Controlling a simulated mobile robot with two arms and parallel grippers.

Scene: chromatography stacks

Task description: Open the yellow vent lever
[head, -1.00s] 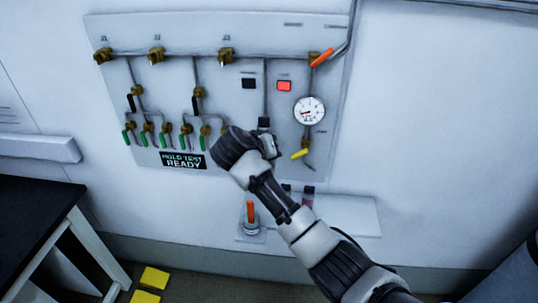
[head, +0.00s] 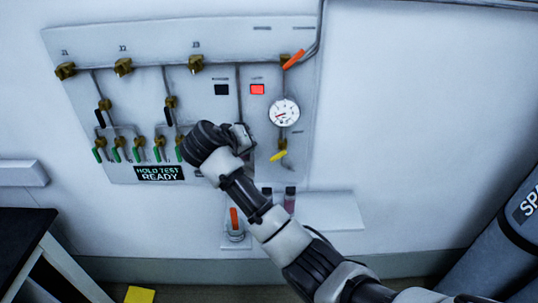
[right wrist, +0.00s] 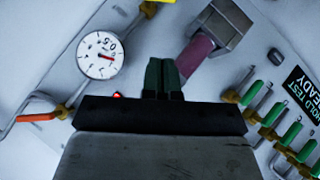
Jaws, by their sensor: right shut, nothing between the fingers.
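The yellow vent lever (head: 278,155) is on the wall panel (head: 305,160) below the round pressure gauge (head: 284,112), slanting slightly up to the right. In the right wrist view a bit of yellow, likely the lever, shows at the top edge (right wrist: 166,2). My right gripper (head: 245,138) is in front of the panel, left of the lever and apart from it. In the right wrist view its two dark green fingers (right wrist: 162,77) are together with nothing between them. The gauge also shows there (right wrist: 100,54). My left gripper is out of view.
Several green-handled valves (head: 139,150) and a "HOLD TEST READY" sign (head: 160,173) are to the left. A small shelf (head: 335,210) juts out under the panel. A grey cylinder (head: 500,240) stands at right.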

